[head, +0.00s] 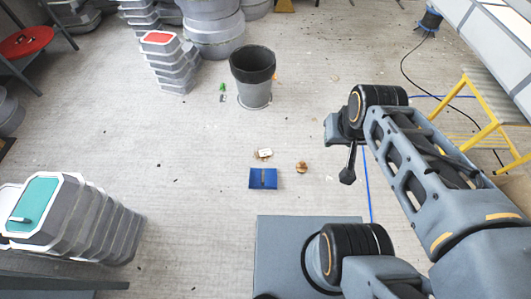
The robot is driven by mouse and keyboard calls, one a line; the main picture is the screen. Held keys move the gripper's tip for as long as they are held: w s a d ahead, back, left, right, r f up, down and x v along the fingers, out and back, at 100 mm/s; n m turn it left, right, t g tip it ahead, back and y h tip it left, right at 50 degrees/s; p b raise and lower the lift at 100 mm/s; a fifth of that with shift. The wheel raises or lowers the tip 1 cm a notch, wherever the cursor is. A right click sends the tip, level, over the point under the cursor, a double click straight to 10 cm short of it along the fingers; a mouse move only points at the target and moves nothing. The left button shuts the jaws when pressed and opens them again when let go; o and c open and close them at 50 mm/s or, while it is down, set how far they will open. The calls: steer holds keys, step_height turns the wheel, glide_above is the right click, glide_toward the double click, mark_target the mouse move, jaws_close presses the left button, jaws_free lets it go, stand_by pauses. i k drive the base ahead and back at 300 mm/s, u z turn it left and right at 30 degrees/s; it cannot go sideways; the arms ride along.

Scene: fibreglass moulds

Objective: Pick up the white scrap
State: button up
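A small white scrap (265,153) lies on the concrete floor near the middle of the head view, with a brownish bit at its left side. It is just above a flat blue piece (256,180) in the picture. My gripper (347,178) is to the right of the scrap, clear of it, at the end of my raised arm. Only a dark, narrow finger shape shows, pointing down. Its fingertips are too small to tell apart, and nothing is clearly seen in them.
A brown crumpled scrap (301,167) lies right of the blue piece. A dark bin (254,83) stands behind. Stacked grey moulds stand at left (90,225) and at back (165,68). A yellow stand (485,115) is at right. Floor around the scraps is mostly clear.

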mark_target(264, 152)
steer(key=k, duration=1)
steer(key=u, duration=1.25)
steer(key=i, duration=5.95)
steer(key=z, duration=4.5)
steer(key=i, duration=0.8)
steer(key=z, duration=0.05)
